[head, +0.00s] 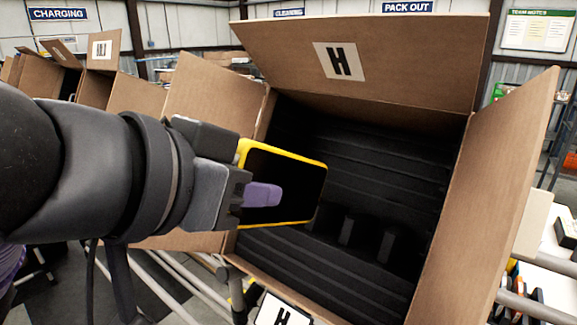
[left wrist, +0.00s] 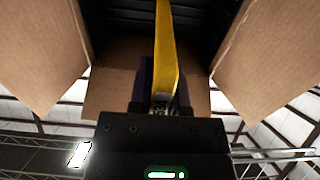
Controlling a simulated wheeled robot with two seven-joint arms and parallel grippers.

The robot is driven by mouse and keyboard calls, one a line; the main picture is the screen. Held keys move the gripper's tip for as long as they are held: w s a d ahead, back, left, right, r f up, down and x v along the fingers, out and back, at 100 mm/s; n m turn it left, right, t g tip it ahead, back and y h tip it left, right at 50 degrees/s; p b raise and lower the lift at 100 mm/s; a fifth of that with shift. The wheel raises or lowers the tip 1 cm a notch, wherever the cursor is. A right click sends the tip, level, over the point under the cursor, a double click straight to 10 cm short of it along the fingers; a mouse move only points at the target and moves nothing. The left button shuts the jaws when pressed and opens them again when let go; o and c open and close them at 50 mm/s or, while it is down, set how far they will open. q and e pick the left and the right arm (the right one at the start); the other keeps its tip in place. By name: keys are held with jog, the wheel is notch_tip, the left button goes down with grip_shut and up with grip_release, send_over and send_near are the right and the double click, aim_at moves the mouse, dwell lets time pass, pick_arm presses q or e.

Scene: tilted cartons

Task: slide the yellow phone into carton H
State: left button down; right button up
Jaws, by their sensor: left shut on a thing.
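The yellow phone (head: 290,186) has a yellow edge and a dark screen. My left gripper (head: 258,194) is shut on its near end, with a purple fingertip across the screen. Carton H (head: 352,38) is a tilted open cardboard box with a black slotted lining inside. In the head view the phone shows in front of the carton's opening, at its left side. In the left wrist view the phone (left wrist: 166,50) is seen edge-on between the fingers, pointing into the dark inside of the carton (left wrist: 247,60). My right gripper is not in view.
Carton H's flaps stand open, with a right flap (head: 490,200) and a left flap (head: 210,95) beside my gripper. Other cartons (head: 100,85) stand at the back left. A metal tube frame (head: 180,285) is below. A white surface (head: 560,245) with small items lies at the right.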

aim_at(277, 210)
pick_arm(q)
jog(key=shift+w+d+f, duration=0.1)
jog(key=shift+w, duration=0.05)
jog(key=shift+w+d+f+b, duration=0.1)
jog(key=shift+f+b, duration=0.25)
jog(key=shift+f, duration=0.05)
jog(key=shift+b+x, duration=0.45)
jog(key=shift+x, duration=1)
jog(key=shift+f+b, duration=0.6)
jog(key=shift+f+b, duration=0.2)
jog(key=shift+b, duration=0.15)
jog(key=shift+w+d, duration=0.1)
jog(key=shift+w, duration=0.05)
